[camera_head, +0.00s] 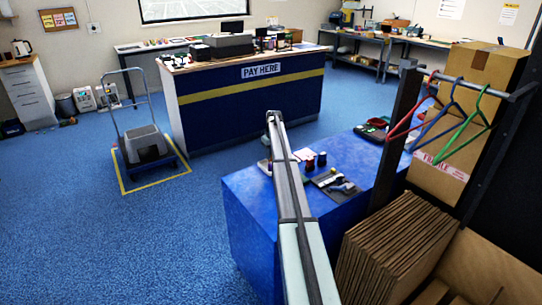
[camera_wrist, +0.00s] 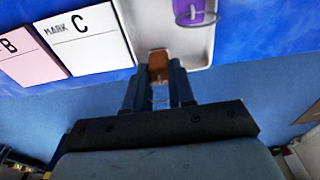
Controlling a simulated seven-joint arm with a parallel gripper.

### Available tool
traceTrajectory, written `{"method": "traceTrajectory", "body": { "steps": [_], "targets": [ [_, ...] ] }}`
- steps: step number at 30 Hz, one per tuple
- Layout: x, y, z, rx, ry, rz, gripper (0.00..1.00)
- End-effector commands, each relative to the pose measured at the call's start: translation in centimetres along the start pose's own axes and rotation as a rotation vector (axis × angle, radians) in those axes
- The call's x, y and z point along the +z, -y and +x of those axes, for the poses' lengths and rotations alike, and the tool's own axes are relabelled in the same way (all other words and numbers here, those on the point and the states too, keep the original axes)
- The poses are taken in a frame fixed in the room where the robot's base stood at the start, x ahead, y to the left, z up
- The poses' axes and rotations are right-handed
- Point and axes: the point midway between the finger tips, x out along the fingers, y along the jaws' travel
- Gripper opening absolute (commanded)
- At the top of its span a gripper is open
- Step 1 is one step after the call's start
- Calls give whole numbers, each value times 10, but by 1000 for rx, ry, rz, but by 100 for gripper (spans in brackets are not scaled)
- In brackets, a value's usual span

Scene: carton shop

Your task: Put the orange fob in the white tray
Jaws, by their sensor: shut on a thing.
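My gripper (camera_wrist: 158,78) is shut on the orange fob (camera_wrist: 158,62), which looks brownish orange between the fingertips in the wrist view. The white tray (camera_wrist: 150,22) lies on the blue table behind the fob in that view. The fob overlaps the tray's near edge in the picture; I cannot tell its height or whether it touches the tray. A purple fob (camera_wrist: 195,12) lies in the tray. In the head view my arm hides the fob, and I cannot make out the tray clearly.
A white card marked C (camera_wrist: 85,38) and a pink card marked B (camera_wrist: 22,58) lie left of the tray. On the blue table (camera_head: 248,205) are a dark mat with tools (camera_head: 336,186) and small dark cylinders (camera_head: 322,158). Coloured hangers (camera_head: 463,135) hang at right.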

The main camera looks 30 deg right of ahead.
Motion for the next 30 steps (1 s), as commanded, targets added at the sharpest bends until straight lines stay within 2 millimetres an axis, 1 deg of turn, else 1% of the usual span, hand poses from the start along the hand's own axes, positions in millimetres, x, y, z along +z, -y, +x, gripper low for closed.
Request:
{"method": "traceTrajectory", "body": {
  "steps": [2, 14, 15, 21, 22, 30],
  "targets": [
    [1, 0, 7, 0, 1, 0, 0],
    [1, 0, 10, 0, 0, 0, 0],
    [1, 0, 9, 0, 0, 0, 28],
    [1, 0, 9, 0, 0, 0, 47],
    [1, 0, 9, 0, 0, 0, 49],
    [1, 0, 8, 0, 0, 0, 49]
  ]
}}
